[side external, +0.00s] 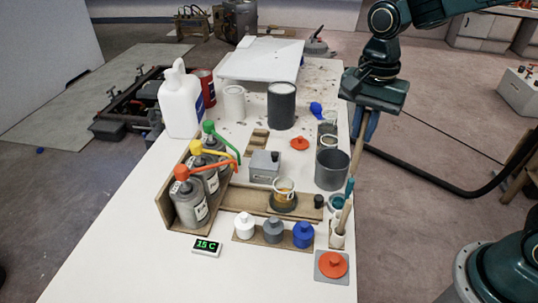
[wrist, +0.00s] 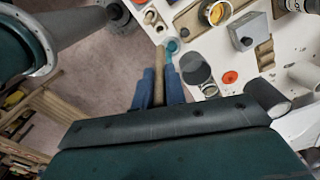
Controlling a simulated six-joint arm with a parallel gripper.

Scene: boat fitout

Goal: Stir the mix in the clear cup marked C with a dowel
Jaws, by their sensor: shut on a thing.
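My gripper (side external: 364,124) is at the right edge of the table, with its blue fingers shut on the upper part of a wooden dowel. The dowel (side external: 352,180) slants down to the pale tube holder (side external: 337,240) at the front right; whether its lower end is still inside a tube I cannot tell. In the wrist view the dowel (wrist: 159,62) runs between the blue fingers (wrist: 158,88). A clear cup (side external: 284,186) with amber mix stands left of the dowel on a dark round base; it also shows in the wrist view (wrist: 216,13). No letter is readable on it.
A dark grey can (side external: 332,168) is just behind. Pump bottles (side external: 188,202) stand left, small capped bottles (side external: 273,231) in front. An orange-lidded item (side external: 333,264) and a green display (side external: 207,246) lie at the front.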

